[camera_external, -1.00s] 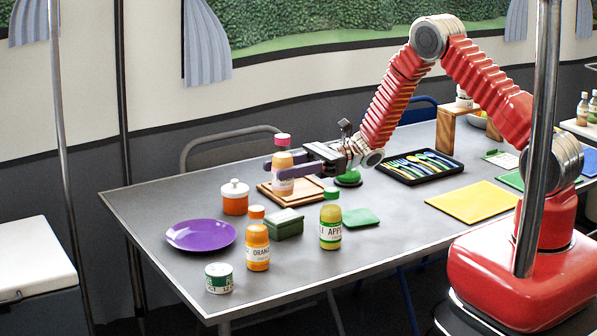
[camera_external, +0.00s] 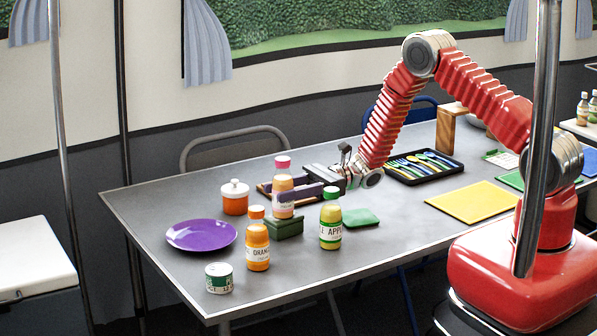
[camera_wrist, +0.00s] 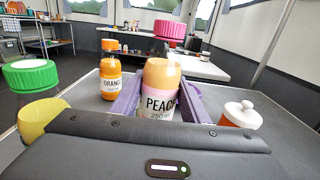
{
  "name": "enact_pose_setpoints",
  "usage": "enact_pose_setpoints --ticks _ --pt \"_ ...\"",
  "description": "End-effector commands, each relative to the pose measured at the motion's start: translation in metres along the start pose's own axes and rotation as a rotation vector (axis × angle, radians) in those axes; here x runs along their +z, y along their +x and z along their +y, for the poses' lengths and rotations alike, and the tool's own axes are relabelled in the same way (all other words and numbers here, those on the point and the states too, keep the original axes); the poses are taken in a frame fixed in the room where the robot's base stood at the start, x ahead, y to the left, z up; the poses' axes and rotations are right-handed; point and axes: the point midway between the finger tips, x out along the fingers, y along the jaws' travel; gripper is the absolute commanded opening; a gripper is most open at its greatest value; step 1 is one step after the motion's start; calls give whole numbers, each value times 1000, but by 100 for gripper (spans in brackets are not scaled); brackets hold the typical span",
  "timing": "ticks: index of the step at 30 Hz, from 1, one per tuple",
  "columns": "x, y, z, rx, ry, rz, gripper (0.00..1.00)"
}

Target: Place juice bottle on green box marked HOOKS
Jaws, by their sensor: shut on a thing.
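The peach juice bottle, with a pink cap and a white label, is between my gripper's purple fingers in the external view (camera_external: 283,196) and the wrist view (camera_wrist: 158,90). My gripper (camera_external: 291,195) is shut on it, and the bottle is upright. The green box (camera_external: 287,225) is directly below the bottle in the external view, and the bottle's base appears at its top. I cannot tell whether they touch. The box's marking is not readable, and the box is hidden in the wrist view.
An orange juice bottle (camera_external: 257,243) and an apple juice bottle (camera_external: 330,224) stand close to the box. An orange pot with a white lid (camera_external: 235,198) is behind it. A purple plate (camera_external: 201,235) and a can (camera_external: 219,278) are left. A green mat (camera_external: 361,217) lies right.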

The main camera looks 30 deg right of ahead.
Motion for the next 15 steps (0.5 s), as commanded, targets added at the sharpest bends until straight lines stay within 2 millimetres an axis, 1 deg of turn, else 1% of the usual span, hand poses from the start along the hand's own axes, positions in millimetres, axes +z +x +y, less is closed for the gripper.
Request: enact_pose_setpoints --ticks 8,9,15 --pt "0 0 0 0 -1 -1 10" --pt "-1 0 0 0 0 0 42" --pt "-1 0 0 0 0 0 56"
